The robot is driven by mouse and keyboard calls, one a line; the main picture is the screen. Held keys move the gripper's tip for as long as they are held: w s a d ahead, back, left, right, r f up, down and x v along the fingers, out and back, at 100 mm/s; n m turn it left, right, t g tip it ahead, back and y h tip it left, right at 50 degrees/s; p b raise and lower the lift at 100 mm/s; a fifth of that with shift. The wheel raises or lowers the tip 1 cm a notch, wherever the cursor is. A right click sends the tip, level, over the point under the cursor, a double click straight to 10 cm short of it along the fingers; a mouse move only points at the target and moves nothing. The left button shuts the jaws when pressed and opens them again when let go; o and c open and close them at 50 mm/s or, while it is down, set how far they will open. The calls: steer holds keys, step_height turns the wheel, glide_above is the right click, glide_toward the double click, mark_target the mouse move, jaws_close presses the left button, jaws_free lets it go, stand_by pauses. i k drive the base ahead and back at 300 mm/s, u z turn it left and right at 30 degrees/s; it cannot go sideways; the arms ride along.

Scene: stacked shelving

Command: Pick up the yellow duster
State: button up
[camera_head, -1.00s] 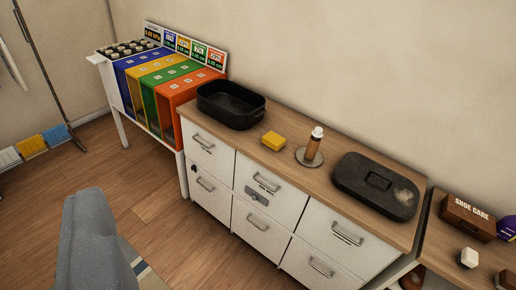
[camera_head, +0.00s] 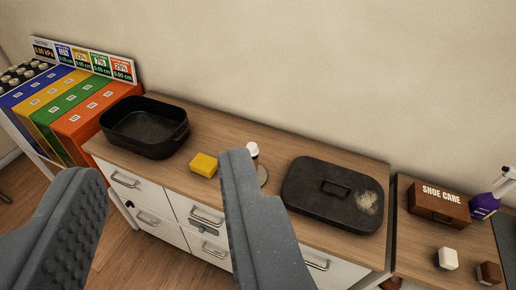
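A small yellow block (camera_head: 203,164), which could be the yellow duster folded up, lies on the wooden top of the white drawer cabinet. It sits between the black roasting pan and the bottle. My gripper (camera_head: 158,166) is open and empty. Its two grey fingers are wide apart in the foreground, and the yellow block shows in the gap, beside the right finger and apart from it. The right finger hides part of the bottle and the cabinet front.
A black open pan (camera_head: 148,128) stands left of the yellow block. A white-capped bottle (camera_head: 252,150) and a black lid (camera_head: 326,199) are to its right. Farther right are a shoe care box (camera_head: 438,202) and a purple spray bottle (camera_head: 485,207). Coloured bins (camera_head: 92,115) stand left.

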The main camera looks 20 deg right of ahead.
mark_target(205, 166)
steer(key=z, duration=0.05)
steer(key=i, duration=1.45)
steer(key=u, duration=0.65)
